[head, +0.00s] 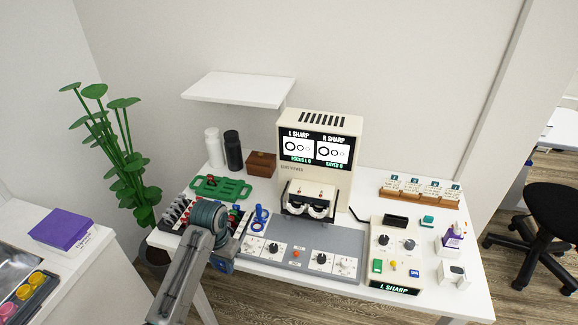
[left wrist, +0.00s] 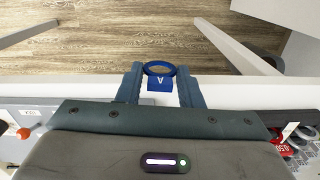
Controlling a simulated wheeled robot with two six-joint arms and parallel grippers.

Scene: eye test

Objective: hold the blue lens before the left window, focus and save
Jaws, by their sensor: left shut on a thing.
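My left gripper (head: 222,262) is low at the table's front left, by the left end of the grey panel. In the left wrist view its two dark blue fingers (left wrist: 161,88) are shut on a blue lens (left wrist: 160,68), a ring with a tab marked A. In the head view the arm mostly hides this lens. The cream viewer (head: 348,182) stands at the back middle, its screen (head: 317,151) reading L SHARP and R SHARP. Its left window (head: 295,207) is apart from the held lens, up and right of my gripper. My right gripper is out of view.
A lens rack (head: 175,213) is left of my gripper; another blue ringed thing (head: 260,215) stands right of it. The grey panel (head: 300,250) bears knobs. The control box (head: 396,258) has green, yellow and blue buttons. A green tray (head: 222,188) lies behind.

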